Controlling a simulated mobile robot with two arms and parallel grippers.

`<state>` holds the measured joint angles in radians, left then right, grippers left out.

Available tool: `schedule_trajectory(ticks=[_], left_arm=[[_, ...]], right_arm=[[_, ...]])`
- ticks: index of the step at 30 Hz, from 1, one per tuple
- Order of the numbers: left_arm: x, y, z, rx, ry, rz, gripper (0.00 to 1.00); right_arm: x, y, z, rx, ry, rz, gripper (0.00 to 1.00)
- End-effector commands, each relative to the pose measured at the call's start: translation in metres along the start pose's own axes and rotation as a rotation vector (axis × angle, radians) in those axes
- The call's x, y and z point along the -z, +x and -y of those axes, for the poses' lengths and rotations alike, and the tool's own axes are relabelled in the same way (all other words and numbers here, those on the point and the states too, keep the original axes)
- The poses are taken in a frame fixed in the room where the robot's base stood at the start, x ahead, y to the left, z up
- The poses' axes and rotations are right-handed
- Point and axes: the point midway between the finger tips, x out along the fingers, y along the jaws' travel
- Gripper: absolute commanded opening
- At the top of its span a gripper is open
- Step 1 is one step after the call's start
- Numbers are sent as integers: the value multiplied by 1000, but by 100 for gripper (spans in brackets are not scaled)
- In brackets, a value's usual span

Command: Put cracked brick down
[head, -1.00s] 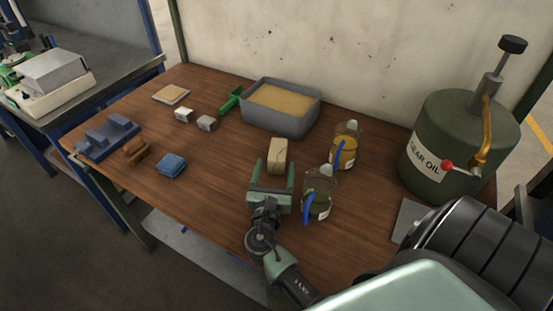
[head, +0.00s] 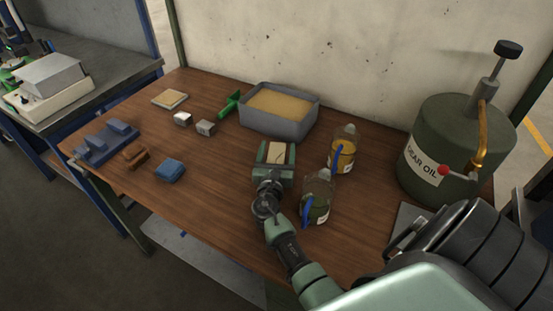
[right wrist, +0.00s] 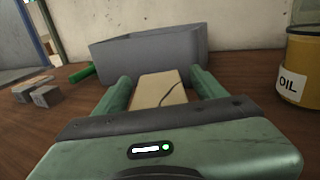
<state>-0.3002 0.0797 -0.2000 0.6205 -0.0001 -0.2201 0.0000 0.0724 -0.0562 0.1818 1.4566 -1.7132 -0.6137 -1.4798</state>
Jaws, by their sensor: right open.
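The cracked brick (head: 277,152) is a pale tan block on the wooden table, in front of the grey bin. In the right wrist view the brick (right wrist: 158,90) shows a dark crack across its top. My right gripper (head: 275,155) is open, with one finger on each side of the brick. In the right wrist view the gripper's fingers (right wrist: 161,92) flank the brick, with a narrow gap visible at the right finger. The brick's near end is hidden behind the gripper body. My left gripper is not in view.
The grey bin of sand (head: 278,127) stands just behind the brick. Two oil jugs, one amber (head: 343,152) and one dark (head: 318,195), stand close on the right. A gear oil drum (head: 455,150) is farther right.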

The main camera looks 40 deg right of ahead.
Motion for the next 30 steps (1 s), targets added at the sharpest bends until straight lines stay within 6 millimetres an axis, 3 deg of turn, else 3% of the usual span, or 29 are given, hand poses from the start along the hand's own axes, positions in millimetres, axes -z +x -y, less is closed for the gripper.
schedule_trajectory(ticks=[2, 9, 17, 23, 30], left_arm=[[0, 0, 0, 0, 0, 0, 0], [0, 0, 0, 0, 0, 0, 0], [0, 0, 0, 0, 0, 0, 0], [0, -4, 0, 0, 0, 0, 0], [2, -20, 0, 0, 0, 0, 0]], right_arm=[[0, 0, 0, 0, 0, 0, 65], [0, 0, 0, 0, 0, 0, 0], [-2, 0, 0, 0, 1, 2, 0], [-13, 0, 0, 1, 2, 3, 0], [-61, 0, 0, 2, 6, 5, 0]])
